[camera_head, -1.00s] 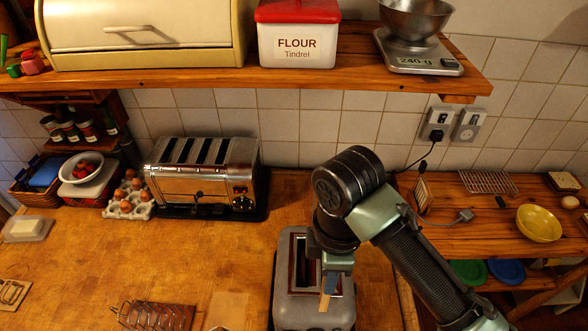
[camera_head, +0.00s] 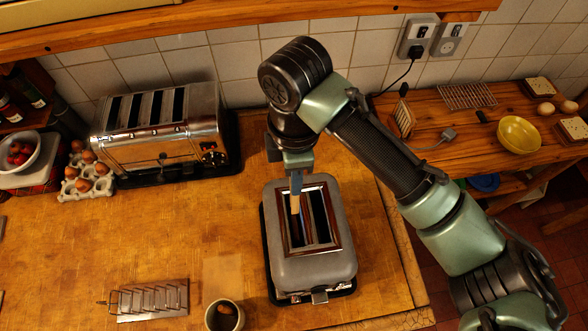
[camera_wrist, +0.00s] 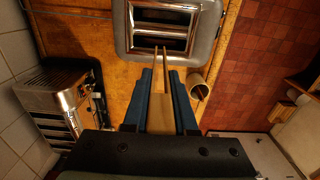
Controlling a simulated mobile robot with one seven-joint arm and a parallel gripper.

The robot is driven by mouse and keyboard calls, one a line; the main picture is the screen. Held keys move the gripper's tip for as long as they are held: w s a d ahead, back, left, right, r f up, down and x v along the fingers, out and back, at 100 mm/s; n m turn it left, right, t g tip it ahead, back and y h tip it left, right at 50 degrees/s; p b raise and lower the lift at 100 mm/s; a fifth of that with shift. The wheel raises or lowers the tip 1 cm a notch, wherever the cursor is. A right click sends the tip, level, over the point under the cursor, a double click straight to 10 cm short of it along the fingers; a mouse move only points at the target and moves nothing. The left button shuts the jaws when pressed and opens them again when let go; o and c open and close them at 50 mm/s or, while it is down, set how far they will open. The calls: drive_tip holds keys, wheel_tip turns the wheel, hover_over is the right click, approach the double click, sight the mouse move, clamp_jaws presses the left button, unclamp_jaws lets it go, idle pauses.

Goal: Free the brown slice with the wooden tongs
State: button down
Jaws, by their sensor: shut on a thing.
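My gripper (camera_head: 296,168) is shut on the wooden tongs (camera_head: 295,203), which point down over the left slot of the grey two-slot toaster (camera_head: 345,262). In the wrist view the blue fingers hold the tongs (camera_wrist: 164,118) between them, and their two thin prongs reach towards the toaster (camera_wrist: 208,30). The prongs look slightly apart with nothing clearly between them. I cannot tell whether their tips are inside the slot. The slots look dark and reddish brown inside, and no brown slice can be made out for sure.
A large chrome toaster (camera_head: 160,140) stands back left. A shelf edge (camera_head: 200,18) crosses above. A side table with a yellow bowl (camera_head: 519,134) is right.

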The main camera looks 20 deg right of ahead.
wheel_tip(320, 180, down, 6)
drive_tip(key=b, duration=0.4)
drive_tip(key=shift+f+b, duration=0.75)
idle(1.3)
idle(0.7)
wheel_tip(320, 180, up, 10)
drive_tip(key=p, duration=0.8)
drive_tip(key=shift+w+r, duration=0.1)
drive_tip(key=shift+r, duration=1.45)
